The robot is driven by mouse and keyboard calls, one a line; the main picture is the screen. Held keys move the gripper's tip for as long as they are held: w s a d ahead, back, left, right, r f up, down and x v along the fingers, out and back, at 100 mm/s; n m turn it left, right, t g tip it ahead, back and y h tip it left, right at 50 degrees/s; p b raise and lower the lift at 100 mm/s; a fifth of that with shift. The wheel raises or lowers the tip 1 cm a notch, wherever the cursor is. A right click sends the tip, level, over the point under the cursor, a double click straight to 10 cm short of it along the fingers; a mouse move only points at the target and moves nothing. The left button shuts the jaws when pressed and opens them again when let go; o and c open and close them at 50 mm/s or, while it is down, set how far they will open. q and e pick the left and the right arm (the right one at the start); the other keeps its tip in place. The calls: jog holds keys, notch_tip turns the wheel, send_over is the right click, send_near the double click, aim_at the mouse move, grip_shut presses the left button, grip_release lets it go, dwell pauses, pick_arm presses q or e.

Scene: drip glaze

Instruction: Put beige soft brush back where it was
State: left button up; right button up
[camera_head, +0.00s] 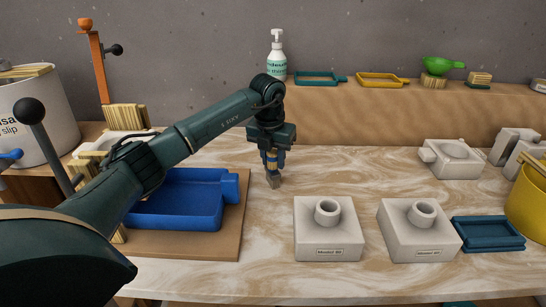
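My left gripper (272,157) comes in from the left and points straight down over the middle of the marbled table. Its fingers appear shut on the beige soft brush (273,181), whose pale block-like tip shows below them with a yellowish band above. The brush is roughly upright, its tip at or just above the table top; I cannot tell if it touches. The upper part of the brush is hidden by the fingers. My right gripper is not in view.
A blue tray (180,215) on a brown board lies left of the brush. Two plaster moulds (327,245) (420,244) stand front right, with a dark blue tray (487,238) and yellow bucket (530,205) beyond. A raised back ledge (380,118) holds a pump bottle (277,58).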

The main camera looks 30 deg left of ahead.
aim_at(270, 173)
pick_arm(q)
jog(key=o, duration=0.4)
jog(key=shift+c, duration=0.2)
jog(key=shift+r, duration=0.25)
jog(key=r, duration=0.3)
jog(key=s+r, duration=0.1)
jog(key=r, duration=0.6)
jog(key=shift+s+d+r+p, duration=0.1)
jog(key=shift+s+r+p, duration=0.1)
jog(key=shift+s+p, duration=0.15)
jog(key=shift+s+r, duration=0.1)
jog(key=shift+r, duration=0.6)
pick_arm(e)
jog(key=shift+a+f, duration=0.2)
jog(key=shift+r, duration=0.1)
